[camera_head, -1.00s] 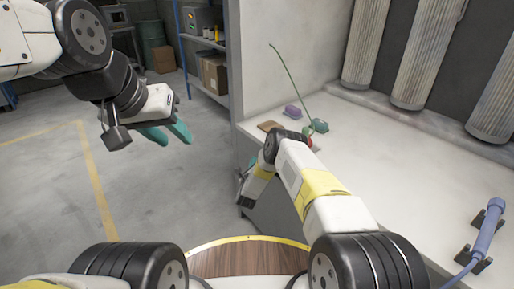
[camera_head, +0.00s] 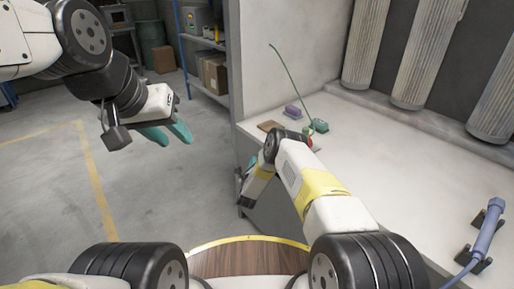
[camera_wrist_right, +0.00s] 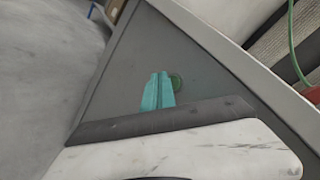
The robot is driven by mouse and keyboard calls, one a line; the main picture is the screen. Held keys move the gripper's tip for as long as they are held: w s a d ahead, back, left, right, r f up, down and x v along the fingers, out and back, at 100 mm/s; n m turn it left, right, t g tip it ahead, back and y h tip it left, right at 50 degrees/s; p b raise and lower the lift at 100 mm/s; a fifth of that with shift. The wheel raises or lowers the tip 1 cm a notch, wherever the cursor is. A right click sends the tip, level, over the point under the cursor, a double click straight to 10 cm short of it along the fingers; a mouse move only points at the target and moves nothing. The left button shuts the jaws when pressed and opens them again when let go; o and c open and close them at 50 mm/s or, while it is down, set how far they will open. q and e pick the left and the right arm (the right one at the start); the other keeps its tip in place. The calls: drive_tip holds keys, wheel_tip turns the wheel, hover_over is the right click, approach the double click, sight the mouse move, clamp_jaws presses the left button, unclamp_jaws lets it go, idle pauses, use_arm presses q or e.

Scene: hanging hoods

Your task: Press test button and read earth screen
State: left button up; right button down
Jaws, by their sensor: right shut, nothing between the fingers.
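My left gripper (camera_head: 170,137) is open and empty, in the air over the floor at left. I cannot make out any readable screen.
On the white bench top (camera_head: 385,165) are a brown flat board (camera_head: 269,126), a purple block (camera_head: 292,111) and a green block (camera_head: 320,125) near a green cable (camera_head: 291,75). A blue-grey handle (camera_head: 487,232) lies at right. Shelving (camera_head: 205,75) stands behind; the floor at left is clear.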

drive_tip(key=shift+w+d, duration=0.1)
drive_tip(key=shift+w+d, duration=0.15)
drive_tip(key=shift+d, duration=0.1)
drive_tip(key=shift+w+d, duration=0.25)
drive_tip(key=shift+d, duration=0.1)
idle(0.9)
drive_tip(key=shift+s+a, duration=0.5)
drive_tip(key=shift+a, duration=0.15)
drive_tip(key=shift+a, duration=0.1)
drive_tip(key=s+a, duration=0.1)
drive_tip(key=a, duration=0.1)
drive_tip(key=s+a, duration=0.2)
idle(0.4)
drive_tip(key=shift+d, duration=0.1)
